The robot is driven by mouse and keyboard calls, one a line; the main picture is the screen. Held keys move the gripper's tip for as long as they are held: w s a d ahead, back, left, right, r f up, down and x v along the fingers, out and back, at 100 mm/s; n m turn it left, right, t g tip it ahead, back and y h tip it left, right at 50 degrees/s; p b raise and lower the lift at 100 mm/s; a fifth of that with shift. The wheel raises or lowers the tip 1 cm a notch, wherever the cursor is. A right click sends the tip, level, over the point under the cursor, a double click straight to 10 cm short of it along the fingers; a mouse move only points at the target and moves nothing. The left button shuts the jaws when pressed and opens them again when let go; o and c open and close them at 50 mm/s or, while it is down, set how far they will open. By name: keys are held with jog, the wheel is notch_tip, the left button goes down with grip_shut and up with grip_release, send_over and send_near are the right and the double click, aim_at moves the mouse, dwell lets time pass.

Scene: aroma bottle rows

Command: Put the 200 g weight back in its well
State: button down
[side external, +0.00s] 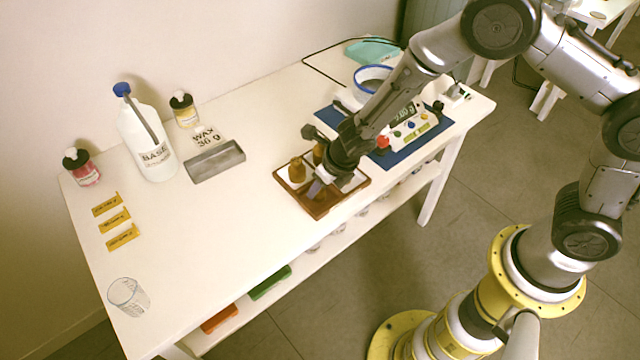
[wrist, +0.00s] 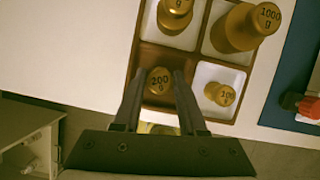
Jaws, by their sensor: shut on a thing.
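The brass 200 g weight (wrist: 158,82) is between the fingertips of my gripper (wrist: 158,88) in the wrist view, with its marked top facing the camera. My gripper is shut on it. In the side view my gripper (side external: 320,187) points down at the front part of the wooden weight box (side external: 318,212). In the wrist view the weight is over or in the lower-left well of the box (wrist: 146,57). The fingers hide part of that well, and I cannot tell whether the weight touches its floor.
The 1000 g weight (wrist: 245,25), a smaller weight (wrist: 220,94) and another weight (wrist: 174,14) stand in the other wells. A blue mat (side external: 400,151) with a scale (side external: 412,127) lies beside the box.

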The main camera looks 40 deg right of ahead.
jog(key=shift+c, duration=2.3)
grip_release()
jog(key=shift+r, duration=0.1)
jog(key=shift+a+v, duration=0.3)
jog(key=shift+v, duration=5.7)
jog(key=s+d+r+m+h, duration=0.1)
jog(key=s+d+r+m, duration=0.6)
jog(key=d+r+m, duration=0.75)
jog(key=s+r+m+t, duration=0.1)
jog(key=s+r+m, duration=0.2)
jog(key=s+m, duration=1.2)
jog(key=shift+a+m, duration=0.15)
jog(key=shift+m, duration=3.9)
